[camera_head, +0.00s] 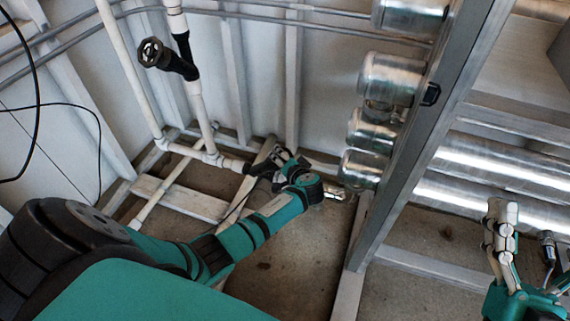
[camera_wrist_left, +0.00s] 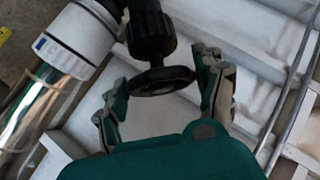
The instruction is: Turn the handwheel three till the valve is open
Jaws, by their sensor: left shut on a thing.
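My left gripper (camera_head: 284,167) is low at the wall piping, at the end of a white pipe with a black valve. In the left wrist view, a black round handwheel (camera_wrist_left: 162,82) on a ribbed black valve body (camera_wrist_left: 150,30) sits between the two fingers of the left gripper (camera_wrist_left: 163,84). The gripper is shut on the handwheel, one finger on each side. In the head view the gripper mostly hides this wheel. My right gripper (camera_head: 503,225) is at the lower right, apart from the pipes; its opening is hard to tell.
Another black handwheel (camera_head: 151,52) stands on the pipe at the upper left. Several shiny metal cylinders (camera_head: 389,78) line a grey steel frame post (camera_head: 420,140) right of my left gripper. Large metal tubes (camera_head: 500,165) lie behind the post. Bare floor (camera_head: 285,265) is open below.

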